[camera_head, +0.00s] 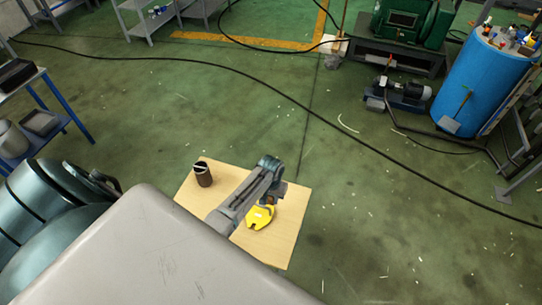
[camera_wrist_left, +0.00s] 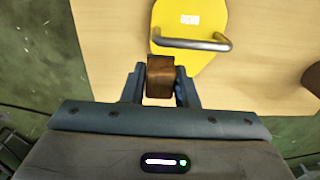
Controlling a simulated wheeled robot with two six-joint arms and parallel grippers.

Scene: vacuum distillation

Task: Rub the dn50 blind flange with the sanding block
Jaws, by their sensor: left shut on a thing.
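My left gripper (camera_wrist_left: 160,88) is shut on a brown block, which looks like the sanding block (camera_wrist_left: 160,77). In the head view my left gripper (camera_head: 270,199) is over the pale board, beside a yellow plate (camera_head: 260,219). The yellow plate (camera_wrist_left: 190,40) has a metal bar handle and a white label, and may be the blind flange; I cannot tell for sure. The block is close to the handle's near end; whether it touches the plate cannot be told. My right gripper is not in view.
A dark brown cylinder (camera_head: 203,175) stands on the board's (camera_head: 279,246) left side. A black cable (camera_head: 290,105) crosses the green floor. A blue drum (camera_head: 483,85) and green machine (camera_head: 412,22) stand at the back right. A blue-legged rack (camera_head: 62,117) is at left.

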